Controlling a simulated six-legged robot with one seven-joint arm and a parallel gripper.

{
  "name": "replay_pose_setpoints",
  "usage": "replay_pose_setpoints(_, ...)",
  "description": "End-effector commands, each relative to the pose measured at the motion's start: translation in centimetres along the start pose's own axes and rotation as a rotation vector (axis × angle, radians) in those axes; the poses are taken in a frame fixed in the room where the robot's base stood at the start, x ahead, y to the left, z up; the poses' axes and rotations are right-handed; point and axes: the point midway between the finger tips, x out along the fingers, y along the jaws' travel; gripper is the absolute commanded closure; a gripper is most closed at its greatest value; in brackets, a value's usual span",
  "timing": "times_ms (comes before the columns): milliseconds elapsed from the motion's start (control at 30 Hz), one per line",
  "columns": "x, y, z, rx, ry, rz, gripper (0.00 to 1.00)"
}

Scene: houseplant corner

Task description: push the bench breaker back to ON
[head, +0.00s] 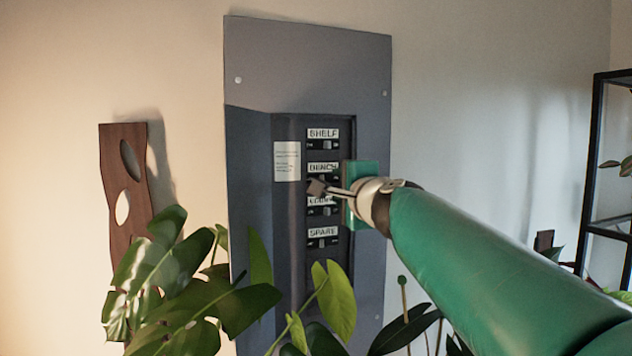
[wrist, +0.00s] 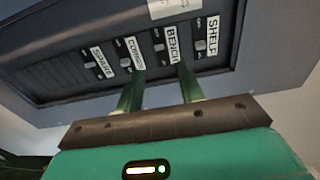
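The breaker panel shows a row labelled BENCH (head: 323,168), second from the top. In the wrist view the BENCH label (wrist: 173,43) and its small grey switch (wrist: 159,47) show beyond my fingers. Which way the switch is set is too small to tell. My gripper (head: 318,188) is in front of the BENCH row and hides most of its switch in the head view. In the wrist view my gripper (wrist: 161,73) has its two green fingers apart, with nothing between them. I cannot tell whether a fingertip touches the panel.
The grey panel (head: 305,65) is on the wall. The SHELF switch (head: 327,145) is above BENCH; another row and the SPARE switch (head: 323,243) are below. Leafy plants (head: 190,280) cover the panel's lower part. A wooden board (head: 125,180) is left, a black shelf (head: 595,150) right.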

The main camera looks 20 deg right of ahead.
Motion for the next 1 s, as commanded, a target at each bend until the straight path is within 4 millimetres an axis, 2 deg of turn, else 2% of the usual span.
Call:
replay_pose_setpoints(33,1.1,0.1,0.1,-0.002,-0.001,0.003,0.62)
replay_pose_setpoints(300,5.9,0.2,0.0,-0.003,0.0,0.003,0.62)
replay_pose_setpoints(500,8.5,0.1,0.0,-0.004,-0.001,0.002,0.62)
replay_pose_setpoints(667,9.2,0.1,0.1,-0.003,-0.001,0.001,0.62)
replay_pose_setpoints(900,9.3,0.1,0.1,-0.003,-0.001,0.001,0.62)
replay_pose_setpoints(1000,9.3,0.1,0.1,-0.003,-0.001,0.001,0.8)
